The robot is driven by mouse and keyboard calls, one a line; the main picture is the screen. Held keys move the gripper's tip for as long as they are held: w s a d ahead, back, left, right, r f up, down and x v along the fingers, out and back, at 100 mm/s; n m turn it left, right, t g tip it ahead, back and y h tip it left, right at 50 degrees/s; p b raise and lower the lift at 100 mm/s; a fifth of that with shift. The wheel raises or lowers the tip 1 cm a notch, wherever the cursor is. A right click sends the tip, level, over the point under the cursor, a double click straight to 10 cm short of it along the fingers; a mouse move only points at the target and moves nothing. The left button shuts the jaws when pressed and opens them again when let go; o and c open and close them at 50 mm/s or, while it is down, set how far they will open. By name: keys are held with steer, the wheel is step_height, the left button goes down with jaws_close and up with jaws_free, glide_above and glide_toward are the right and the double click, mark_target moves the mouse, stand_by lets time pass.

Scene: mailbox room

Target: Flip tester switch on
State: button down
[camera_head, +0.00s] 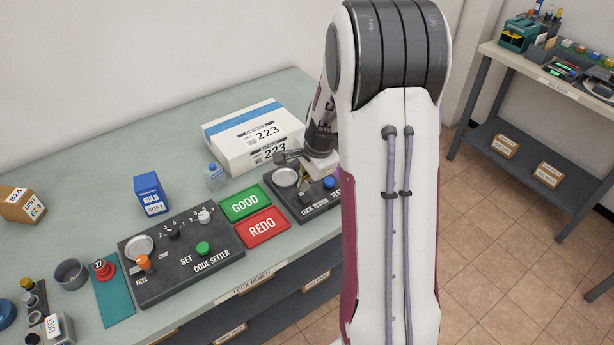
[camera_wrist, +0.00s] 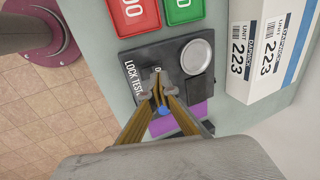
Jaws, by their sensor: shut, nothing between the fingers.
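The lock tester (camera_head: 309,204) is a dark panel near the right end of the bench, partly hidden behind my arm in the head view. It carries a round metal disc (camera_head: 285,177) and a blue knob (camera_head: 329,182). In the wrist view the tester panel (camera_wrist: 150,55) shows its disc (camera_wrist: 197,56) right of my fingertips. My gripper (camera_wrist: 158,82) is shut and empty, with its tips over the middle of the panel. The blue knob (camera_wrist: 164,111) shows between the fingers. The switch is not clearly visible; the fingertips cover part of the panel. Contact cannot be told.
The green GOOD pad (camera_head: 245,204) and red REDO pad (camera_head: 262,227) lie left of the tester. A white box marked 223 (camera_head: 238,152) stands behind it. The code setter (camera_head: 178,277), a blue bulb box (camera_head: 148,189) and a small bottle (camera_head: 215,178) are farther left.

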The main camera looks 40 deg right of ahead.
mark_target(303, 195)
steer(key=shift+x, duration=1.4)
steer(key=shift+w+f, duration=0.25)
steer(key=shift+f, duration=0.15)
steer(key=shift+r, duration=0.1)
steer(key=shift+s, duration=0.15)
steer(key=shift+s+r, duration=0.1)
steer(key=shift+s, duration=0.6)
steer(key=shift+r, duration=0.1)
steer(key=w+v, duration=0.2)
steer(key=v, duration=1.1)
steer(key=shift+w+r, duration=0.2)
steer(key=shift+r, duration=0.45)
